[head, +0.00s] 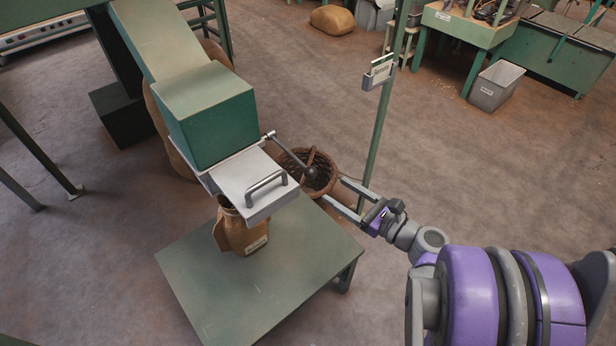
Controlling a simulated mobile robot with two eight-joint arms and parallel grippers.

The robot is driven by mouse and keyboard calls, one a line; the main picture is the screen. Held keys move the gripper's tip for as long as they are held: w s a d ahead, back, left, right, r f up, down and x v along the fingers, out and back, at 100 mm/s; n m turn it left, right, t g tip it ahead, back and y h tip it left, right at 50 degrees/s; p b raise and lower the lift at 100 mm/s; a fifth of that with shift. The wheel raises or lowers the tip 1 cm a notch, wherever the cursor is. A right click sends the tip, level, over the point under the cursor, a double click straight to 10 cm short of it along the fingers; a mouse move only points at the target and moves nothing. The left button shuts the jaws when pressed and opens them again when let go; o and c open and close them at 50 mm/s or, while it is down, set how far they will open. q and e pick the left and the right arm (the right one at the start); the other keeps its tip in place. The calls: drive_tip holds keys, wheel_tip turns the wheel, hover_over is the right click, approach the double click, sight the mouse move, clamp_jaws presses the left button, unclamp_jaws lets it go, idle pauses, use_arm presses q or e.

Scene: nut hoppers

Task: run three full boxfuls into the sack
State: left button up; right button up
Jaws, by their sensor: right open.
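A green box (207,117) hangs at the lower end of a sloping chute (158,40). Below it is a grey metal tray-like slide (250,182) with a bar handle (267,187). A lever (288,150) with a dark round knob (310,173) sticks out from its right side. A brown sack (238,236) with a pale label stands under the slide on a green table; its mouth is mostly hidden. My right gripper (332,189) is open and empty, its fingertips just right of the knob and apart from it in the picture. My left gripper is out of view.
The green table (250,290) is bare in front of the sack. A wicker basket (318,180) is behind the knob and gripper. A thin green post (378,135) with a card holder (379,74) rises beyond. Open floor lies at the right.

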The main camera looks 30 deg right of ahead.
sight(310, 171)
drive_tip(key=w+a+m, duration=0.1)
drive_tip(key=w, duration=0.5)
drive_tip(key=w+a+m+b, duration=0.1)
drive_tip(key=w, duration=0.2)
drive_tip(key=shift+w+a+m+y, duration=0.3)
drive_tip(key=shift+w+a, duration=0.05)
drive_tip(key=shift+c, duration=0.2)
clamp_jaws()
idle(1.1)
